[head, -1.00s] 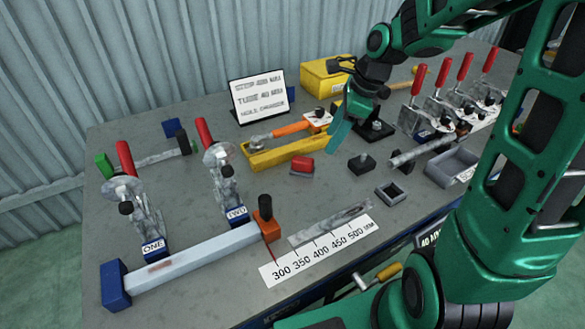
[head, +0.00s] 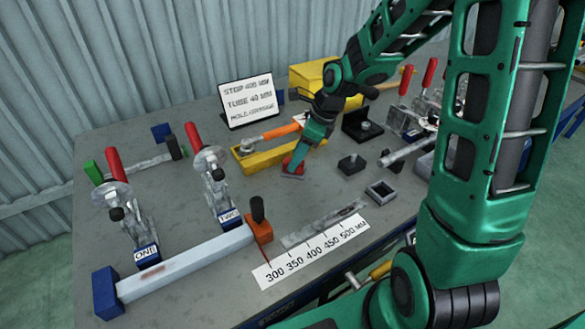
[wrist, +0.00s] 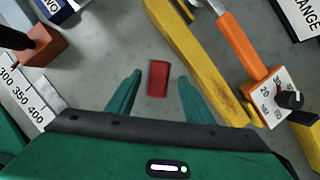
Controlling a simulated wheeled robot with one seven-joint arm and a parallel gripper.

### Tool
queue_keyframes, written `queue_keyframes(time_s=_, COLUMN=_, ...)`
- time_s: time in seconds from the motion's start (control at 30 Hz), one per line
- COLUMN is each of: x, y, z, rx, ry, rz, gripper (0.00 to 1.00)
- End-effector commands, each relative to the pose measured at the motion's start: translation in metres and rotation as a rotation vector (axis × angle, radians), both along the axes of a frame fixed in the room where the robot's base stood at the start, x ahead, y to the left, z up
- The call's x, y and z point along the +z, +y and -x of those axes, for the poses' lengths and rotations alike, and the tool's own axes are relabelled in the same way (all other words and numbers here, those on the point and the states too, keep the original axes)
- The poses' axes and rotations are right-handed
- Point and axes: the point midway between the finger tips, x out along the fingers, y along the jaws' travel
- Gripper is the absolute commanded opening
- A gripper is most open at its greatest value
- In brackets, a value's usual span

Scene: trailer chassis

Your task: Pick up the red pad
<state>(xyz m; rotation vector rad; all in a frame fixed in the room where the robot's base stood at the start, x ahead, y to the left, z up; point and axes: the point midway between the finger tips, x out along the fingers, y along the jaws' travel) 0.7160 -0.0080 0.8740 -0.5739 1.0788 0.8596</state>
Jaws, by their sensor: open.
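The red pad (wrist: 158,79) lies on the grey bench in the wrist view, ahead of and between the two fingertips. My gripper (wrist: 157,85) is open, with one green finger on each side of the pad and a gap on both sides. In the head view my gripper (head: 291,166) points down over the pad, and only a bit of the red pad (head: 291,175) shows under the fingers. The wrist view shows nothing between the fingers touching them.
A yellow tray (wrist: 197,56) with an orange-handled torque wrench (wrist: 238,38) lies close on the right in the wrist view. Clamps, a steel tube (head: 188,262) and a measuring scale (head: 310,250) lie leftward and in front. A small open grey box (head: 380,192) stands to the right.

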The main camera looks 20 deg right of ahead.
Motion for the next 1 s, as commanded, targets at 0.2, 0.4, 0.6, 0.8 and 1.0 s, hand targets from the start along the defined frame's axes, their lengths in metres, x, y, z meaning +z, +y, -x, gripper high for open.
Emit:
queue_keyframes(time_s=0.2, x=-0.025, y=0.009, z=-0.004, rx=0.001, ry=0.003, rz=-0.001, gripper=0.47)
queue_keyframes(time_s=0.4, x=-0.028, y=0.01, z=-0.005, rx=0.001, ry=0.0, rz=0.0, gripper=0.47)
queue_keyframes(time_s=0.6, x=-0.028, y=0.01, z=-0.005, rx=0.001, ry=0.0, rz=0.0, gripper=0.26)
queue_keyframes(time_s=0.8, x=-0.028, y=0.01, z=-0.005, rx=0.001, ry=0.0, rz=0.0, gripper=0.05)
queue_keyframes(time_s=1.0, x=-0.027, y=0.01, z=-0.005, rx=0.001, ry=0.0, rz=0.0, gripper=0.05)
